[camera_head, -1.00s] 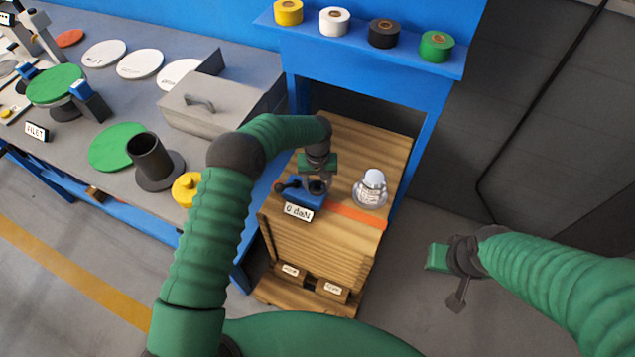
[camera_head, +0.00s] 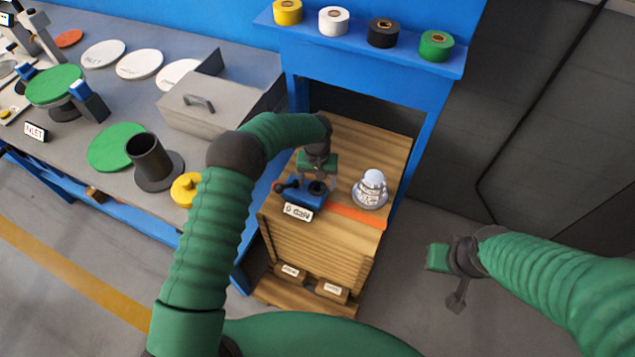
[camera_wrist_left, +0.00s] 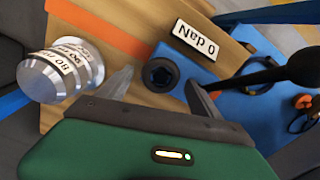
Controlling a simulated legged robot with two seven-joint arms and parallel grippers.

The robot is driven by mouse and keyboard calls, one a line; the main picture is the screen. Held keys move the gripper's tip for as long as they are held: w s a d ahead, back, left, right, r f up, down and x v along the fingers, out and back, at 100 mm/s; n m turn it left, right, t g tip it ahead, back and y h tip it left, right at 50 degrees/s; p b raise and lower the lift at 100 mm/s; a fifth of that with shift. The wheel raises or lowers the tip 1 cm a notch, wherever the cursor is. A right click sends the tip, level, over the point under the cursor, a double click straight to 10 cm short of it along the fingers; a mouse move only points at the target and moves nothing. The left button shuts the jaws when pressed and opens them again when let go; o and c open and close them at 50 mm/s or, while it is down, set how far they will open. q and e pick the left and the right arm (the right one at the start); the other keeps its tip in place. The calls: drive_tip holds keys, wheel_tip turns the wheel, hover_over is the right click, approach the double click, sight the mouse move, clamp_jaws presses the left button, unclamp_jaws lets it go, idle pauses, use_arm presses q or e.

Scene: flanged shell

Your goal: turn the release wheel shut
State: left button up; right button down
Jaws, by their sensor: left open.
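The release wheel, a small black round knob with a socket-like centre (camera_wrist_left: 161,74), sits on a blue device (camera_head: 291,190) on the wooden stand. It also shows in the head view (camera_head: 317,188). A label reading "0 daN" (camera_head: 298,211) is on the device. My left gripper (camera_head: 319,181) is over the wheel, pointing down. In the left wrist view its two fingers (camera_wrist_left: 158,86) are apart, one on each side of the wheel, with gaps visible. Whether they touch it is unclear. My right gripper (camera_head: 457,297) hangs over the floor at the right, away from the stand; its finger opening is unclear.
A silver weight-like piece (camera_head: 371,188) stands right of the device, close to the left gripper. A black lever (camera_wrist_left: 291,67) projects from the device. A grey box (camera_head: 215,103) and black tube (camera_head: 152,160) stand on the left bench. A blue shelf (camera_head: 360,45) with tape rolls is behind.

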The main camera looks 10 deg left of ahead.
sight(318, 186)
use_arm(q)
wheel_tip(318, 186, up, 16)
drive_tip(key=shift+r+p, duration=0.15)
drive_tip(key=shift+p, duration=0.15)
drive_tip(key=shift+w, duration=0.1)
drive_tip(key=s+a+r+t+p, duration=0.1)
drive_tip(key=s+a, duration=0.2)
drive_tip(key=s, duration=1)
drive_tip(key=s+a+r+m+t+p, duration=0.1)
drive_tip(key=s+a, duration=0.3)
drive_tip(key=s, duration=0.9)
drive_tip(key=shift+r+t, duration=0.3)
drive_tip(key=shift+r, duration=0.45)
drive_tip(key=shift+s, duration=0.1)
